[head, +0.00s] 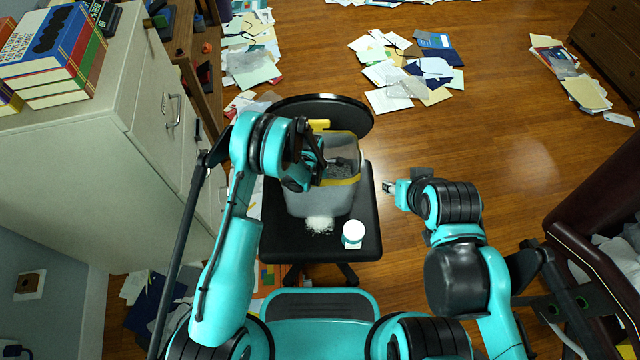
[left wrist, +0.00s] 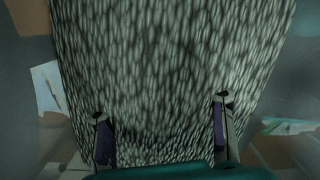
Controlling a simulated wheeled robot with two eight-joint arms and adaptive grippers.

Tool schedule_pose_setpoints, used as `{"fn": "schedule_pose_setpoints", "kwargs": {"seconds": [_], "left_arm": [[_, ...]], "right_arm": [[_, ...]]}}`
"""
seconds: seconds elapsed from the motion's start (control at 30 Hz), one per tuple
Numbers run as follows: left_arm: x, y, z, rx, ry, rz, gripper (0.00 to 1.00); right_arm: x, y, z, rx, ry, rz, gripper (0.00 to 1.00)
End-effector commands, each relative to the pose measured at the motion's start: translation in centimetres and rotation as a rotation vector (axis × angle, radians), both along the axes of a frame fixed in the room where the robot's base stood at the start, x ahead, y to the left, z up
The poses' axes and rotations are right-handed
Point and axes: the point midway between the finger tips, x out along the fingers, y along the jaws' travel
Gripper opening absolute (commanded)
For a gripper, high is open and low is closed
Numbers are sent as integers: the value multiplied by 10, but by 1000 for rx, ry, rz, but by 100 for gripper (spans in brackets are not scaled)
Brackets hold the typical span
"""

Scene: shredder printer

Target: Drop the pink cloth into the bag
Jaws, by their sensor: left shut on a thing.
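A grey, see-through bag-like container (head: 310,203) with yellow bands stands on the black chair seat. My left gripper (head: 318,166) is at its open top, partly hidden by my own arm. Dark grey material (head: 343,167) shows inside the opening. In the left wrist view a grey-black, light-flecked thing (left wrist: 165,60) fills the middle and runs down between the two fingers of my left gripper (left wrist: 162,112), which is shut on it. I cannot tell whether it is cloth. No pink cloth shows in either view. My right gripper (head: 389,187) is over the floor, right of the chair; its jaws are too small to read.
A white cup-like thing (head: 353,233) and white shreds (head: 320,224) are on the chair seat (head: 285,238). A pale cabinet (head: 88,135) with books (head: 60,55) stands at left. Papers (head: 410,68) lie on the floor behind. The wooden floor to the right is mostly clear.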

Motion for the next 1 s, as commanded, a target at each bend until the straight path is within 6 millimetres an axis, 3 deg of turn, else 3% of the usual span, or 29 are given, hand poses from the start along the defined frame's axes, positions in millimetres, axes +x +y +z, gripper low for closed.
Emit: {"fn": "schedule_pose_setpoints", "kwargs": {"seconds": [1.0], "left_arm": [[-1,0,-35,0,0,-1,28]], "right_arm": [[0,0,-2,0,0,0,40]]}}
